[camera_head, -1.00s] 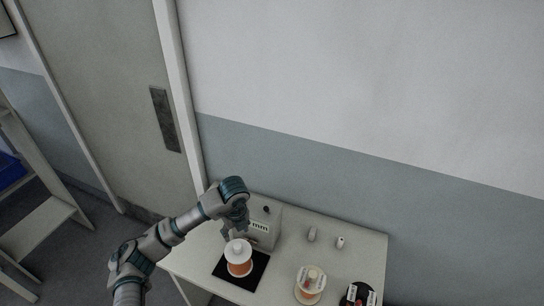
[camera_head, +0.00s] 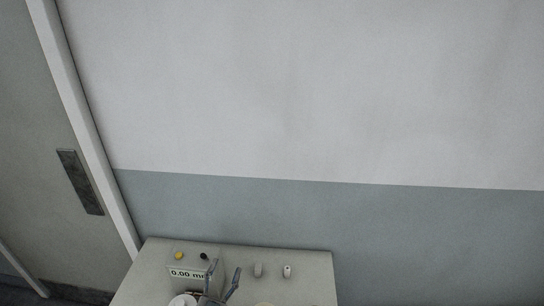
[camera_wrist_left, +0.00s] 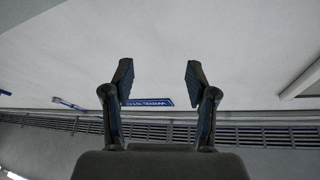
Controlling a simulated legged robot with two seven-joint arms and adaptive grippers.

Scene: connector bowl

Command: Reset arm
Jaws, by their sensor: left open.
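My left gripper (camera_head: 222,283) shows at the bottom of the head view, in front of the grey measuring box (camera_head: 190,273) with a "0.00 mm" label. In the left wrist view its two fingers (camera_wrist_left: 159,80) stand apart with nothing between them, against a pale ceiling or wall. A white spool top (camera_head: 183,300) shows at the bottom edge of the head view, just left of the gripper; the rest of it is cut off. My right gripper is not in view.
The table (camera_head: 312,266) stands against the wall. Two small pale objects, a left one (camera_head: 258,270) and a right one (camera_head: 287,271), stand on it. The door (camera_head: 30,150) is at left. The table's right end is clear.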

